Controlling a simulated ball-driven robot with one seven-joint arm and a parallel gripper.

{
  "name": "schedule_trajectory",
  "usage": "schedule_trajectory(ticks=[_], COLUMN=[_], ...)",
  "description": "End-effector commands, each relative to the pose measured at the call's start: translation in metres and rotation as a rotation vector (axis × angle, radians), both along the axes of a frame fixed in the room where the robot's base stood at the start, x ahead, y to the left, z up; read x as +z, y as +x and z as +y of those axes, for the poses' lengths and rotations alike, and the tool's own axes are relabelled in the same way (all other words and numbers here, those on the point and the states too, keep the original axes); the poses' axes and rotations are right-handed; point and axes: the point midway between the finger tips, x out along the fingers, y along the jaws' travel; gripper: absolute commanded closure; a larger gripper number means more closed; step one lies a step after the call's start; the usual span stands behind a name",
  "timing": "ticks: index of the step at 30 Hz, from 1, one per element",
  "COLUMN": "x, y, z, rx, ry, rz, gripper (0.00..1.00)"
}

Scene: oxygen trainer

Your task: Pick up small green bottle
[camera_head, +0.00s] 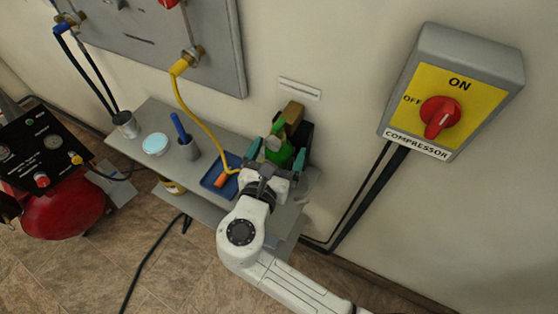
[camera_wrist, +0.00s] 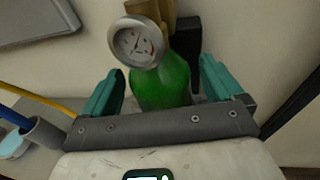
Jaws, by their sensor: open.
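The small green bottle (camera_wrist: 162,82) stands between the two teal fingers of my gripper (camera_wrist: 160,92) in the wrist view. A round pressure gauge (camera_wrist: 137,42) covers part of its upper body, and its base is hidden behind my gripper. In the head view the bottle (camera_head: 279,152) is at the right end of the grey shelf, partly hidden by my gripper (camera_head: 276,150). My gripper is open, with a finger to either side of the bottle. I cannot tell whether either finger touches it.
The shelf (camera_head: 150,113) also holds a blue tray (camera_head: 208,183), a grey cup (camera_head: 188,150) and a light-blue-lidded jar (camera_head: 155,144). A yellow hose (camera_head: 191,112) runs down to the tray. A dark object (camera_wrist: 189,42) stands behind the bottle, against the wall.

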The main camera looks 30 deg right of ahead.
Motion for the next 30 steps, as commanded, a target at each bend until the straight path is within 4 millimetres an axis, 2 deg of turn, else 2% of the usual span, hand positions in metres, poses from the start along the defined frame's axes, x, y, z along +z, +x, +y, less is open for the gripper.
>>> schedule_trajectory(ticks=[10,30], x=[-0.0009,-0.0011], y=[0.0044,0.0041], z=[-0.0054,-0.0051], rx=[0.000,0.000], ry=[0.001,0.001], rz=[-0.001,-0.001], gripper=[0.08,0.72])
